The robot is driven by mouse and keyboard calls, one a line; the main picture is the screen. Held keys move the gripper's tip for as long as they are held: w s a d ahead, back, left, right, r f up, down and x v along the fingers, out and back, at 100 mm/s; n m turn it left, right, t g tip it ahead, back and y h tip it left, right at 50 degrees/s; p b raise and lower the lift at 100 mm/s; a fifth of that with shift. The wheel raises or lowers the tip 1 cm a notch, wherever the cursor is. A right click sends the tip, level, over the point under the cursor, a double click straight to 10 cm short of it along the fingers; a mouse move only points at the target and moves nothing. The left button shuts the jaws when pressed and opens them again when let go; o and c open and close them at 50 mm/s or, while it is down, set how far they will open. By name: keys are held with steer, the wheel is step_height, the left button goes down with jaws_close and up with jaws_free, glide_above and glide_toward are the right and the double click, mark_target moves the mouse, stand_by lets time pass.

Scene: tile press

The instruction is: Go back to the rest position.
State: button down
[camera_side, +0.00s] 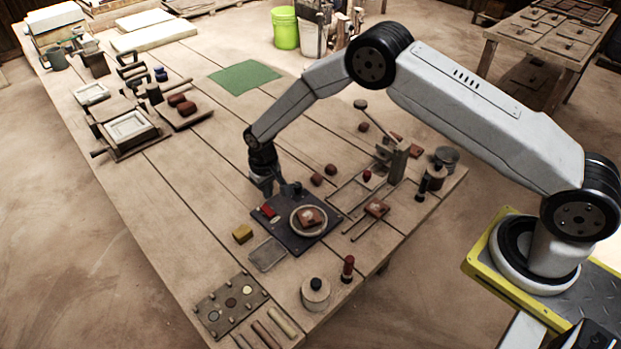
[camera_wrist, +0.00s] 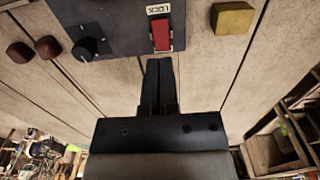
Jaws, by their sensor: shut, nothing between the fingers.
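My gripper (camera_side: 267,193) is above the wooden table, at the back-left edge of a dark plate (camera_side: 292,243). In the wrist view its fingers (camera_wrist: 158,62) are together and empty. They point at a red rocker switch (camera_wrist: 161,36) with a LOCK label (camera_wrist: 158,9) on the dark panel (camera_wrist: 120,18). A black knob (camera_wrist: 87,47) sits on the same panel. I cannot tell whether the fingertips touch the panel. In the side view the plate bears the red switch (camera_side: 268,210) and a pale round ring (camera_side: 296,228) with a reddish-brown tile piece (camera_side: 309,216) inside.
A yellow block (camera_side: 243,233) lies left of the plate. Brown lumps (camera_side: 330,169) lie behind it. A lever press (camera_side: 399,160), a lidded jar (camera_side: 315,293) and a red-topped tool (camera_side: 348,267) stand nearby. The table around the green mat (camera_side: 245,76) is largely clear.

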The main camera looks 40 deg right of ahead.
steer(key=shift+r, duration=0.3)
steer(key=s+d+r+t, duration=0.1)
steer(key=s+d+r, duration=0.5)
steer(key=s+r, duration=0.5)
steer(key=s+d+r, duration=0.2)
steer(key=s+r, duration=0.2)
steer(key=s, duration=0.3)
steer(key=s+d+r+t, duration=0.1)
steer(key=s+d+r, duration=0.2)
steer(key=s, duration=0.4)
steer(key=shift+s+r+t, duration=0.3)
steer(key=shift+r, duration=0.1)
